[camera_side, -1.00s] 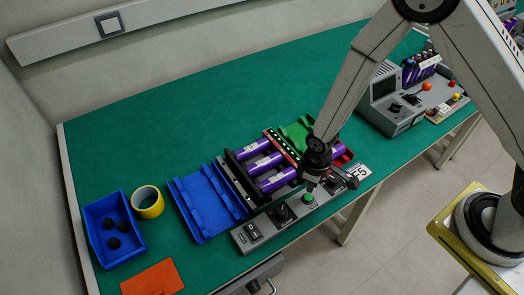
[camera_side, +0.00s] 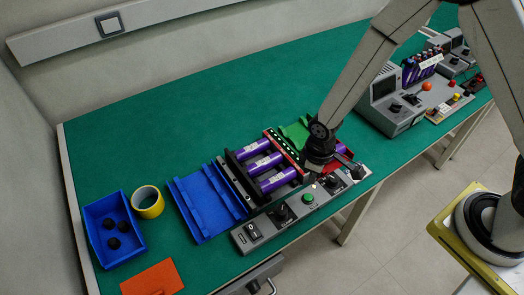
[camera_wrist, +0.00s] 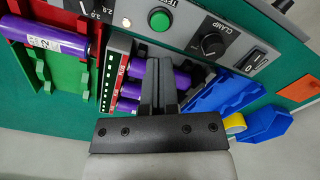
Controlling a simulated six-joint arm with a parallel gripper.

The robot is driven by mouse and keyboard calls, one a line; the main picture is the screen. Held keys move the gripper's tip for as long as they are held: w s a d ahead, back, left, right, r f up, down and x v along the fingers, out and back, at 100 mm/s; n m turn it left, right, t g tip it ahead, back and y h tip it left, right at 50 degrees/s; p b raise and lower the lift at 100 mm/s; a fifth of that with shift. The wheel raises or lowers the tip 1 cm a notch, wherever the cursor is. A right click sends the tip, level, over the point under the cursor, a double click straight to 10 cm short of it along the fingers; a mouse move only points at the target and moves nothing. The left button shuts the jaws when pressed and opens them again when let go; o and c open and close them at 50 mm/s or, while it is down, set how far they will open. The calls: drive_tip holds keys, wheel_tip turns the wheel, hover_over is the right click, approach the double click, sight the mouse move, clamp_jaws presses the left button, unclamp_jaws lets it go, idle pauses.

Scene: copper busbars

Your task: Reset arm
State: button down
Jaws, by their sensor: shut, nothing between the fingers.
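My gripper (camera_wrist: 160,65) is shut and empty, its two grey fingers together in the wrist view. In the side view my gripper (camera_side: 309,177) is above the right part of the fixture, behind the green button (camera_side: 308,198), with its fingers partly hard to make out. The button also shows in the wrist view (camera_wrist: 159,20), clear of the fingers. Several purple cells (camera_side: 272,182) lie in the dark fixture beside a red strip with small lights (camera_side: 283,147); the strip also shows in the wrist view (camera_wrist: 114,75). I cannot make out any copper busbars clearly.
The grey control panel (camera_side: 268,222) has a clamp knob (camera_wrist: 212,44) and a rocker switch (camera_wrist: 254,60). A blue tray (camera_side: 207,203), yellow tape roll (camera_side: 148,203), blue bin (camera_side: 93,222) and orange plate (camera_side: 152,278) lie left. Grey instruments (camera_side: 392,112) stand right. The back of the green table is clear.

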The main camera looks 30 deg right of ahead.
drive_tip(key=s+d+r+m+t, duration=0.1)
drive_tip(key=s+d+r+m, duration=0.1)
drive_tip(key=d+r, duration=0.3)
drive_tip(key=s+d+r+m+t, duration=0.1)
drive_tip(key=s+d+r+m, duration=0.2)
drive_tip(key=d+r, duration=0.3)
drive_tip(key=shift+s+r+m+t, duration=0.25)
drive_tip(key=shift+r+m, duration=0.25)
drive_tip(key=shift+r, duration=1.65)
drive_tip(key=shift+w, duration=0.1)
idle(2.8)
